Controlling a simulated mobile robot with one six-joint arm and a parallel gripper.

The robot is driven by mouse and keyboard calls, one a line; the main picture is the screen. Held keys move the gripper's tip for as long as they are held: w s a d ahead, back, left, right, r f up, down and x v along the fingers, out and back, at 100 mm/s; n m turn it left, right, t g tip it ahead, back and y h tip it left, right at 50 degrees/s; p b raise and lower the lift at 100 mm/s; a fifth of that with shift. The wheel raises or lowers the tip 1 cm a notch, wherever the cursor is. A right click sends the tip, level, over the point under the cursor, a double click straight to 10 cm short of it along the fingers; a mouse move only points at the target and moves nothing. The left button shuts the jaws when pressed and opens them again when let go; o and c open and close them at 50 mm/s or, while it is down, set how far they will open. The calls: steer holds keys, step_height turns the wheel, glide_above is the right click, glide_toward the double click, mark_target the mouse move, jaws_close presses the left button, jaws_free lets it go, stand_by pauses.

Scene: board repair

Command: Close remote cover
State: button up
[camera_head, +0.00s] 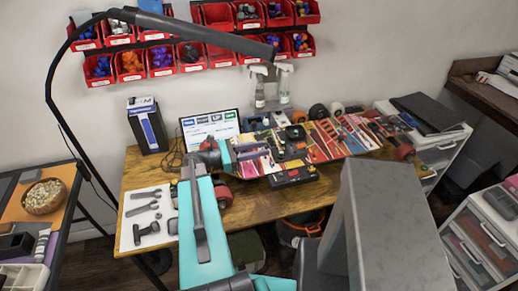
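A dark, boxy device (293,176) lies near the front edge of the wooden workbench, in front of a colourful long board. It may be the remote, but it is too small to tell, and I cannot make out its cover or whether that is open. My teal arm reaches forward over the bench from the bottom of the view. Its end, my gripper (228,158), is at the left part of the board, to the left of the dark device and apart from it. The fingers are too small and partly hidden by the arm, so their opening does not show.
The bright patterned board (325,138) with dark and red wheels lies across the workbench (143,172). Tools lie on a white sheet (138,208) at left. A screen (210,126), a black box (148,126) and spray bottles (260,92) stand behind. A lamp arm arches above.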

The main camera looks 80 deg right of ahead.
jaws_close()
